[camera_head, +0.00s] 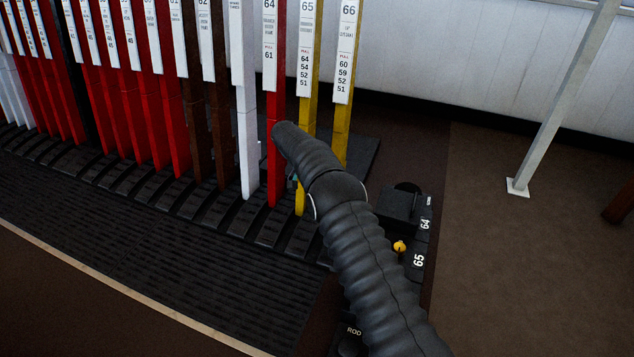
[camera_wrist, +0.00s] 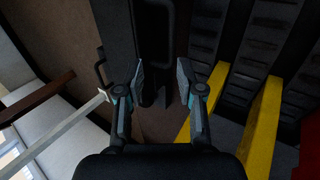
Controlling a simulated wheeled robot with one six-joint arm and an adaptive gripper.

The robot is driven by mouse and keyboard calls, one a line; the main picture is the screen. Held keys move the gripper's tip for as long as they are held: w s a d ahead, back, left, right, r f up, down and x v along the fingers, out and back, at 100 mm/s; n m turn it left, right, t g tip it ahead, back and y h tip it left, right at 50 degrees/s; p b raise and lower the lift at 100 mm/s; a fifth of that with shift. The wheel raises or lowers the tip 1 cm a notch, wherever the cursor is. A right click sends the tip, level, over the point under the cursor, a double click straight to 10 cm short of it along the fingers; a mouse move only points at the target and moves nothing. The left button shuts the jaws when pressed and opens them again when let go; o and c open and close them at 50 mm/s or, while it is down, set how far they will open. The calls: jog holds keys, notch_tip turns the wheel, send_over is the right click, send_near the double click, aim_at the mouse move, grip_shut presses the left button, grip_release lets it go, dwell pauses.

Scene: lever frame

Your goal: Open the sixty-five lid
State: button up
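The label 65 (camera_head: 418,260) is on a black strip on the floor to the right of the levers, with a small yellow knob (camera_head: 399,246) beside it. My arm covers part of this strip, so I cannot clearly make out the sixty-five lid. A black block (camera_head: 397,206) stands next to the label 64 (camera_head: 425,224). My gripper is mostly hidden behind my arm in the head view, near the yellow levers. In the wrist view my gripper (camera_wrist: 161,74) has its fingers apart. A dark rounded piece (camera_wrist: 155,35) lies beyond them; I cannot tell what it is or whether they touch it.
Yellow lever 65 (camera_head: 302,110) and yellow lever 66 (camera_head: 342,120) stand close to my arm, with red lever 64 (camera_head: 274,150) to their left. A slanted white post (camera_head: 562,100) stands at the right.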

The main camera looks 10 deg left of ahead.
jog(key=shift+v, duration=2.7)
jog(key=shift+r, duration=0.1)
